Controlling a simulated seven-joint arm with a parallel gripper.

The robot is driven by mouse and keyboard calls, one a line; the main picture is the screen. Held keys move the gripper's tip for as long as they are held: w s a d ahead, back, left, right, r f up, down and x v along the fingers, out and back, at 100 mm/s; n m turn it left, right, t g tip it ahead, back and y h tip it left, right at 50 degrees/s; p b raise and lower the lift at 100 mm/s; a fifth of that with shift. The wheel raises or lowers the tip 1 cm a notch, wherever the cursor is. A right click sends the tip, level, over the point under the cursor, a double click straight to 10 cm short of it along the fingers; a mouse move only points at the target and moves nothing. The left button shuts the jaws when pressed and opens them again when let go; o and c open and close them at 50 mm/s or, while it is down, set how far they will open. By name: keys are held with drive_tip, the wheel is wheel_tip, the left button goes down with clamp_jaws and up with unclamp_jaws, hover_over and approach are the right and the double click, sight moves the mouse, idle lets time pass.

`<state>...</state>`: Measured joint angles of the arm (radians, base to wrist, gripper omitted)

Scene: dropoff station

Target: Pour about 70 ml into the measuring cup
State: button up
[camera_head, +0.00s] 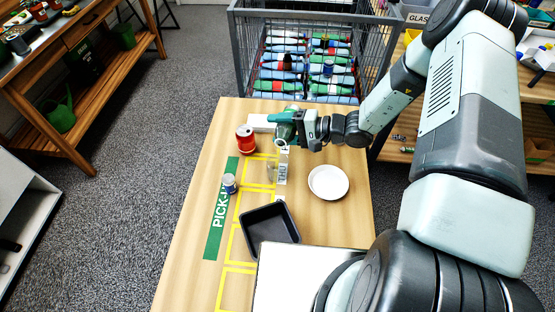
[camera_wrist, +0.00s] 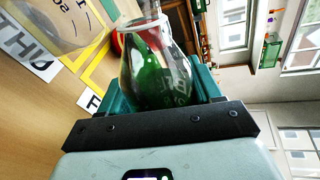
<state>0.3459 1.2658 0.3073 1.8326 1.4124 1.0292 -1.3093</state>
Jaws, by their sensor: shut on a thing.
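My gripper (camera_head: 298,127) is shut on a clear, green-tinted glass vessel (camera_wrist: 158,72). Its teal fingers sit on both sides of the glass in the wrist view. In the head view the vessel (camera_head: 285,130) shows small at the far part of the table, partly hidden by the gripper. Its tilt and liquid level I cannot tell. A clear measuring cup (camera_wrist: 52,22) with dark markings stands at upper left in the wrist view, partly cut off. In the head view the cup (camera_head: 271,172) is faint, on the table just nearer than the gripper, by a white label.
A red can (camera_head: 246,140) stands left of the gripper, a small can (camera_head: 229,184) nearer. A white plate (camera_head: 328,182) lies to the right, a black tray (camera_head: 270,225) nearer. A wire cage of bottles (camera_head: 310,60) stands behind the table (camera_head: 190,215).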

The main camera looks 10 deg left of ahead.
drive_tip(key=shift+r+n, duration=0.3)
drive_tip(key=shift+r, duration=0.05)
idle(0.5)
drive_tip(key=shift+w+d+r+t, duration=0.1)
drive_tip(key=shift+w+t, duration=0.2)
drive_tip(key=shift+w, duration=0.05)
drive_tip(key=shift+w, duration=0.15)
drive_tip(key=shift+w, duration=0.1)
idle(0.5)
drive_tip(key=shift+r+n, duration=0.35)
drive_tip(key=shift+n, duration=0.25)
idle(1.4)
wheel_tip(320, 180, down, 2)
drive_tip(key=shift+m+g, duration=0.4)
drive_tip(key=shift+m, duration=0.6)
drive_tip(key=shift+w+f+m, duration=0.2)
drive_tip(key=shift+f+m, duration=0.2)
drive_tip(key=shift+m, duration=0.2)
drive_tip(key=shift+s+r+m+g, duration=0.1)
drive_tip(key=shift+r+m+g, duration=0.05)
drive_tip(key=shift+m+g, duration=0.25)
